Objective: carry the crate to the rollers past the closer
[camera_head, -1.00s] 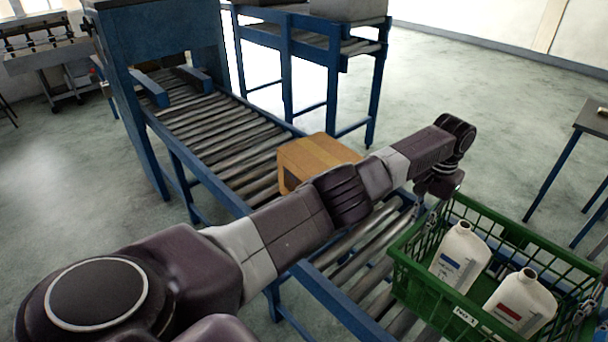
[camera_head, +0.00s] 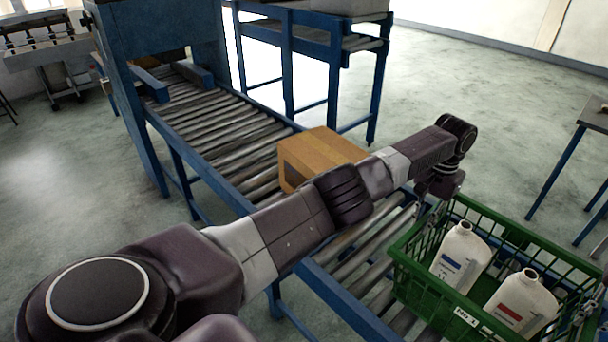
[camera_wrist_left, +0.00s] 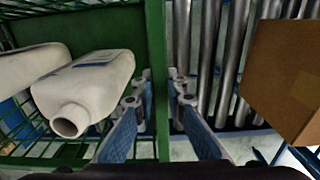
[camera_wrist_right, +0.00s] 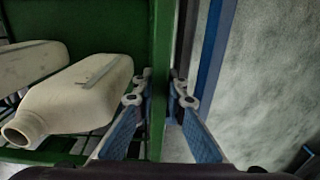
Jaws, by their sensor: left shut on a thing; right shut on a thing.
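The green crate (camera_head: 440,297) is at the lower right of the head view, with two white bottles in it, one with a blue label (camera_head: 461,257) and one with a red label (camera_head: 521,305). My left gripper (camera_head: 422,208) is shut on its left wall; the left wrist view shows the fingers on both sides of the green rim (camera_wrist_left: 156,80). My right gripper (camera_head: 588,308) is shut on the opposite wall, seen in the right wrist view (camera_wrist_right: 160,85). The crate overlaps the near rollers (camera_head: 365,235); I cannot tell whether it touches them.
A cardboard box (camera_head: 322,158) sits on the rollers beyond my left forearm. The conveyor runs back to a blue housing (camera_head: 165,40), possibly the closer. A blue roller stand (camera_head: 310,40) is behind, and a table (camera_head: 592,118) at the right edge. Open floor lies between.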

